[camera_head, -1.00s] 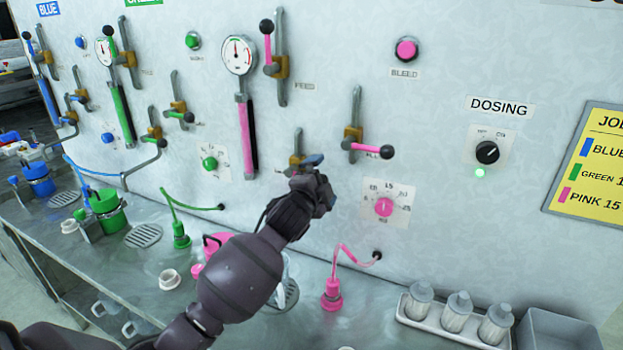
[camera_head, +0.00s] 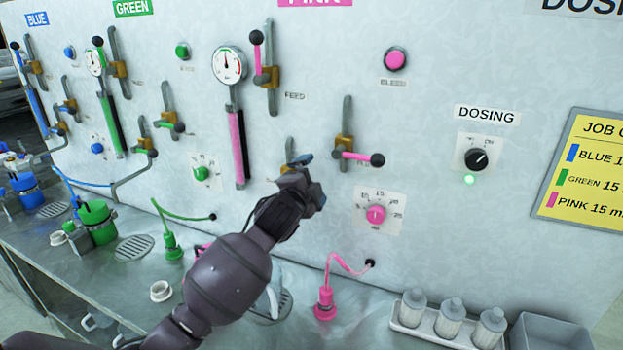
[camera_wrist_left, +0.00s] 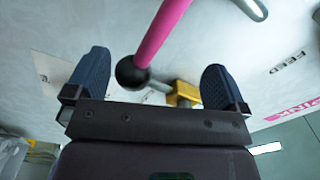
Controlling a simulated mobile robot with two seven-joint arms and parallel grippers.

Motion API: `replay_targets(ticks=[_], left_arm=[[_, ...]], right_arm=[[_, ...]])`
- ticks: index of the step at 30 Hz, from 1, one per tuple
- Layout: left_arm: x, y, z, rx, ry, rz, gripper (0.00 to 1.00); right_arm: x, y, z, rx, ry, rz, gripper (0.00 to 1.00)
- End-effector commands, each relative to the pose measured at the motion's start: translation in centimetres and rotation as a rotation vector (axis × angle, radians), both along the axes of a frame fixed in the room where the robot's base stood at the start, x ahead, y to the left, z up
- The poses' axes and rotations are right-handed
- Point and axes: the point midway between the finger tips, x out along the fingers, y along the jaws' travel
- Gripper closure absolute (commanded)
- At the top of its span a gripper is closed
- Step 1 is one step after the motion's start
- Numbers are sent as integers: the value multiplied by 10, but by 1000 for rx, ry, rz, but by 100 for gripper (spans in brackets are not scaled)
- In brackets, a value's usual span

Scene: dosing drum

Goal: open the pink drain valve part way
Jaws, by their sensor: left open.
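The pink drain valve (camera_head: 291,156) sits low on the pink section of the wall panel. My left gripper covers most of it in the head view, including its lever. My left gripper (camera_head: 303,168) is at the valve, open. In the left wrist view a pink lever (camera_wrist_left: 160,35) with a black ball end (camera_wrist_left: 132,73) reaches in between the two blue fingers of the left gripper (camera_wrist_left: 155,75). The ball is nearer the left finger, with visible gaps on both sides. A brass valve body (camera_wrist_left: 184,92) shows behind. My right gripper is not in view.
Another pink-lever valve (camera_head: 345,148) is close on the right, its lever pointing right. The pink feed valve (camera_head: 268,74) is above, lever up. A pink dial (camera_head: 376,214) and the pink gauge (camera_head: 229,65) are nearby. Bottles (camera_head: 450,318) stand on the counter (camera_head: 362,335).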

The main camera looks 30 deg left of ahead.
Motion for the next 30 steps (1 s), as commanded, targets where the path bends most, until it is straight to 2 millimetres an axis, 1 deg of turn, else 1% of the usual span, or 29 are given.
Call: replay_targets(ticks=[3, 30], left_arm=[[0, 1, 5, 1, -1, 0, 0], [-1, 11, 30, 1, -3, 1, 0]], right_arm=[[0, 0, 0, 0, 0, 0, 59], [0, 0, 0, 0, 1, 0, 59]])
